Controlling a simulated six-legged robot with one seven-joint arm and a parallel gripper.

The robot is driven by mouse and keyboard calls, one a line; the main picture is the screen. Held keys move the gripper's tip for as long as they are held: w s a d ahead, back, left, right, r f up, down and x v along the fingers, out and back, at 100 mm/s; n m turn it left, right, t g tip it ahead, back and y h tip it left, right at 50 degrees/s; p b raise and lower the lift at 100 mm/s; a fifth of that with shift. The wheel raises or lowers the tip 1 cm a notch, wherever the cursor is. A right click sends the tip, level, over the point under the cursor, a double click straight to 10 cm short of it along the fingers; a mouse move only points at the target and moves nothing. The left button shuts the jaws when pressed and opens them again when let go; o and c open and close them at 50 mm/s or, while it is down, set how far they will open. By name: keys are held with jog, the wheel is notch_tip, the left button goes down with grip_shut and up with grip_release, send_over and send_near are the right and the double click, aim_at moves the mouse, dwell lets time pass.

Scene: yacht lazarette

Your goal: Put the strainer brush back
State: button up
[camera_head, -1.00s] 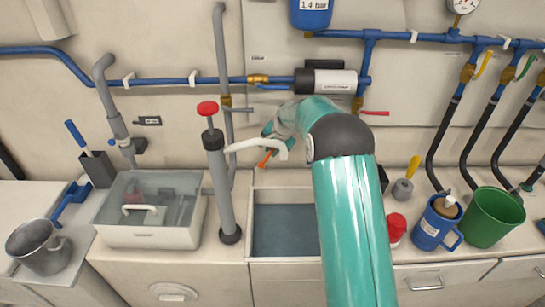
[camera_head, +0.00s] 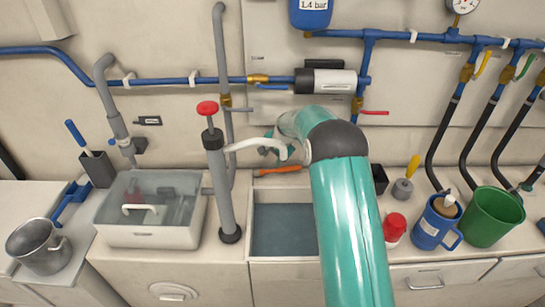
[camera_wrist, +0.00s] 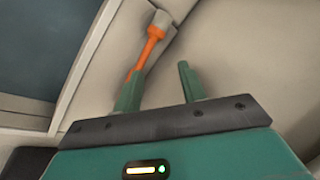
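An orange-handled brush (camera_head: 278,171) lies flat along the ledge behind the sink. The wrist view shows its orange handle (camera_wrist: 148,48) and pale grey end, with the handle's near end passing behind one fingertip. My gripper (camera_head: 268,152) is above the brush, partly hidden by the pump's white spout. In the wrist view my gripper (camera_wrist: 158,82) has its two fingers apart with nothing clasped between them. A small black open holder (camera_head: 380,179) stands right of the sink, partly hidden by my arm.
The sink (camera_head: 285,230) lies below my gripper. A grey hand pump (camera_head: 220,190) with a red knob stands left of it. A lidded clear box (camera_head: 150,235), red-capped jar (camera_head: 395,228), blue jug (camera_head: 435,225) and green bucket (camera_head: 492,217) occupy the counter. Pipes line the wall.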

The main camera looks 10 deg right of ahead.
jog(key=shift+r, duration=0.1)
jog(key=v, duration=1.2)
